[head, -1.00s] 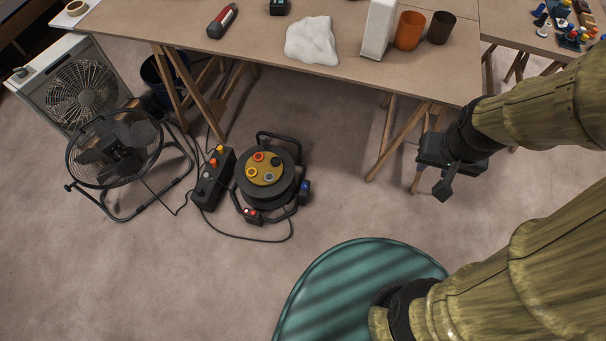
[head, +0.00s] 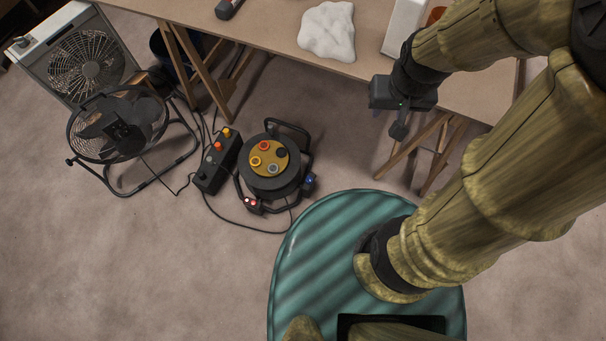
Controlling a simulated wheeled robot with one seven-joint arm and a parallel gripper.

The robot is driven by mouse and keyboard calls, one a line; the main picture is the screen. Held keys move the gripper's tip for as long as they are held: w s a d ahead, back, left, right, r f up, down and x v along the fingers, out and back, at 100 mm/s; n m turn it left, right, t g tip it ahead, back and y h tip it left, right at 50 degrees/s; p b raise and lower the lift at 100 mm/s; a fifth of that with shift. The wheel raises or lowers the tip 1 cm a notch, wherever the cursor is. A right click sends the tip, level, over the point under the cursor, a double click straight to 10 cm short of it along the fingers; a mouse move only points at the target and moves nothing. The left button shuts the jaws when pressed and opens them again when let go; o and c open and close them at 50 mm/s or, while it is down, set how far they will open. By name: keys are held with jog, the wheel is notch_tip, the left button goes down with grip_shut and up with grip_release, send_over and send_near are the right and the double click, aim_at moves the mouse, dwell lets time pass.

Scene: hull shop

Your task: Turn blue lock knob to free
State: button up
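A small blue knob (head: 309,180) sits at the right side of a black cable reel (head: 273,187) on the floor. Which way the knob is turned is too small to tell. The reel has a gold face with red, yellow, black and grey round parts, and a black tube frame. A red and white part (head: 251,202) sits low at its front left. My gripper (head: 398,131) is up and to the right of the knob, well apart from it, in front of the table's edge. Its fingers are dark and seen from above; their gap does not show. I see nothing held.
A black control box (head: 215,165) with orange and yellow knobs stands left of the reel. A cable loops on the floor before them. A round floor fan (head: 115,130) and a box fan (head: 85,62) stand further left. The trestle table (head: 270,35) carries a white lump (head: 327,30).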

jog(key=o, duration=0.3)
jog(key=shift+o, duration=0.5)
jog(key=shift+f+b, duration=0.3)
jog(key=m+g+b, duration=0.3)
jog(key=m+b, duration=0.1)
jog(key=b, duration=4)
send_over(309, 178)
notch_tip(309, 178, down, 71)
jog(key=shift+s+r, duration=0.1)
notch_tip(309, 178, down, 18)
jog(key=b, duration=0.8)
jog(key=shift+r, duration=0.25)
